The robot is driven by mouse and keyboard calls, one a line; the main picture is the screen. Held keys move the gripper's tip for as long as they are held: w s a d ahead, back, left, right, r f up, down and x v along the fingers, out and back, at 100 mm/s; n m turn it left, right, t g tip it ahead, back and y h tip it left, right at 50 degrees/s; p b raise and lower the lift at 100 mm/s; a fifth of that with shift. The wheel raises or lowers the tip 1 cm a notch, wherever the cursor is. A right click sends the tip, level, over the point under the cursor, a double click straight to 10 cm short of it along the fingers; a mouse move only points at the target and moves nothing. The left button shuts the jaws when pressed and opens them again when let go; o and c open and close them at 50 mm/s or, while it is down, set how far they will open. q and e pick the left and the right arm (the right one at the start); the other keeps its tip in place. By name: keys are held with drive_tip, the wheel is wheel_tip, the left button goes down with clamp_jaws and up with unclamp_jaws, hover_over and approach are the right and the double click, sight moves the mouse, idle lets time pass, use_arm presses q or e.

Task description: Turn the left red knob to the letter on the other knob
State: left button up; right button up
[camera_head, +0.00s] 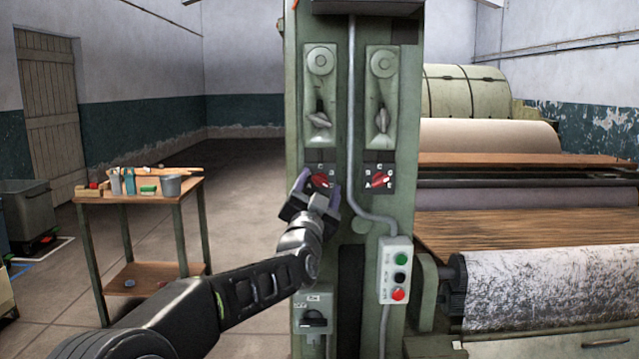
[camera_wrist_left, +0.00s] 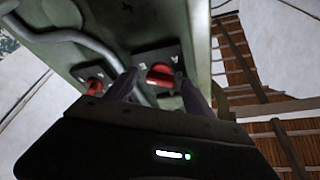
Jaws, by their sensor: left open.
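The left red knob (camera_head: 320,180) sits on a dark lettered plate on the green machine column, partly hidden by my left gripper (camera_head: 318,188). The gripper is open, with one finger on each side of this knob. In the left wrist view, the knob (camera_wrist_left: 160,75) shows between the two fingers (camera_wrist_left: 157,92); I cannot tell whether they touch it. The right red knob (camera_head: 381,181) is on a matching plate with letters around it. Its bar slants from lower left to upper right; which end is the pointer is unclear. The left knob's letter is also unclear. My right gripper is out of view.
A grey conduit (camera_head: 352,120) runs down between the knobs to a push-button box (camera_head: 396,270). Two levers (camera_head: 319,115) sit above the knobs. A side table (camera_head: 140,190) with tools stands left; rollers (camera_head: 540,290) are at the right.

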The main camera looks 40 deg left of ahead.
use_arm(q)
drive_tip(key=shift+w+a, duration=0.1)
drive_tip(key=shift+w, duration=0.05)
drive_tip(key=shift+c, duration=0.3)
clamp_jaws()
idle(0.3)
